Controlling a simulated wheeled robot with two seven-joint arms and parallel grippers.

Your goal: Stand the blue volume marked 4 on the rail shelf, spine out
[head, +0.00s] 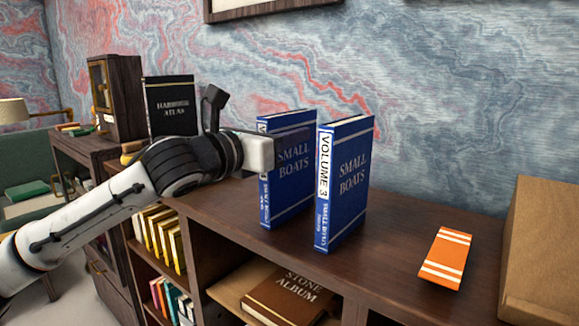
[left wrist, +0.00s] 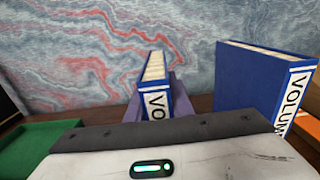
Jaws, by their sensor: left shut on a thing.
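A blue book titled SMALL BOATS (head: 290,195) stands upright at the wooden shelf top, left of a similar blue book marked VOLUME 3 (head: 348,185). My left gripper (head: 270,152) reaches in from the left and is shut on the left blue book. The gripper hides its number, so I cannot read whether it is 4. In the left wrist view this book (left wrist: 156,80) sits between the fingers, its spine label showing only VO. The VOLUME 3 book (left wrist: 245,85) stands apart to its right. Both spines face the front. My right gripper is not in view.
The shelf top (head: 400,225) bears an orange striped item (head: 446,258) and a brown box (head: 545,250) at right. A black HARMONIC ATLAS-like book (head: 170,105) stands behind my arm. A brown STONE ALBUM (head: 285,297) lies below. A green surface (left wrist: 35,145) shows at left.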

